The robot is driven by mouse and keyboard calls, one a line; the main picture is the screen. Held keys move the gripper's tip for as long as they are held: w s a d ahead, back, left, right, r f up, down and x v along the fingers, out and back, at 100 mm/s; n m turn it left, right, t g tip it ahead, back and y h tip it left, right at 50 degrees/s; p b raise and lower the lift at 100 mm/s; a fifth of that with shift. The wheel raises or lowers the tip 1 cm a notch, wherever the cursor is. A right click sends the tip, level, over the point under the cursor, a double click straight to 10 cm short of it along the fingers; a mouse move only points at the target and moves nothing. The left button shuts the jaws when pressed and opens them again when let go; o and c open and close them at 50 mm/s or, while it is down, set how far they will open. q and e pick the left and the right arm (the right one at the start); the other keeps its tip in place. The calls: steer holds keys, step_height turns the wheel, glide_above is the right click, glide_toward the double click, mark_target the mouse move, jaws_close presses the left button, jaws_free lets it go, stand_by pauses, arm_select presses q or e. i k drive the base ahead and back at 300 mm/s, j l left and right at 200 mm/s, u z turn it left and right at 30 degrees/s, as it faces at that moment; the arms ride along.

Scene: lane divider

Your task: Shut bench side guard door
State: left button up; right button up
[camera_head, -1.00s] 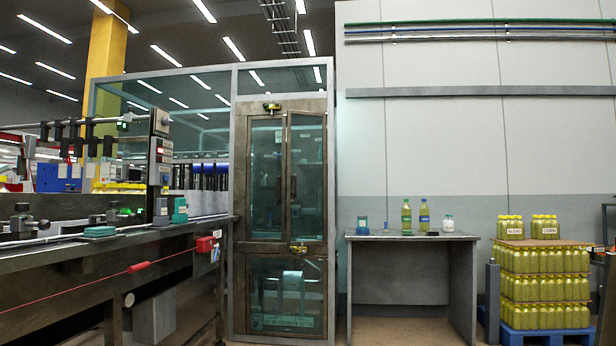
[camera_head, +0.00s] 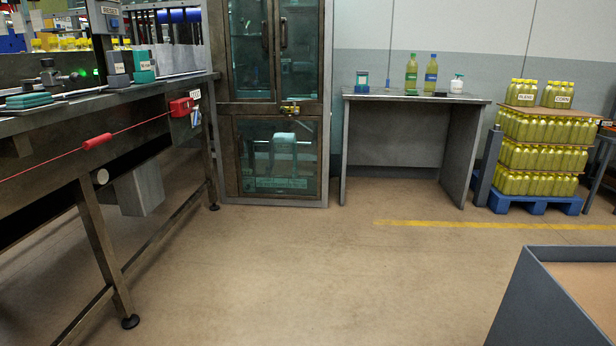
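The guard door (camera_head: 279,108) is a dark metal frame with greenish glass panes, in the head view left of the centre, between the conveyor line and a grey bench (camera_head: 413,97). Two upright upper panes carry dark handles, and a lower pane sits under a cross bar. A brass-coloured latch (camera_head: 290,109) is on the cross bar at the right. The door's top is out of the picture. I cannot tell whether the door is fully shut or slightly ajar. Neither of my grippers is in view.
The conveyor line (camera_head: 100,117) with a red pull cord fills the left. Bottles stand on the bench. A blue pallet (camera_head: 530,200) of yellow bottles is at the right. A grey-walled bin (camera_head: 545,300) is at the lower right. The floor (camera_head: 300,270) between is clear.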

mark_target(302, 21)
steer(key=i+j, duration=0.1)
steer(key=i, duration=0.9)
steer(key=i+j, duration=0.15)
steer(key=i, duration=0.85)
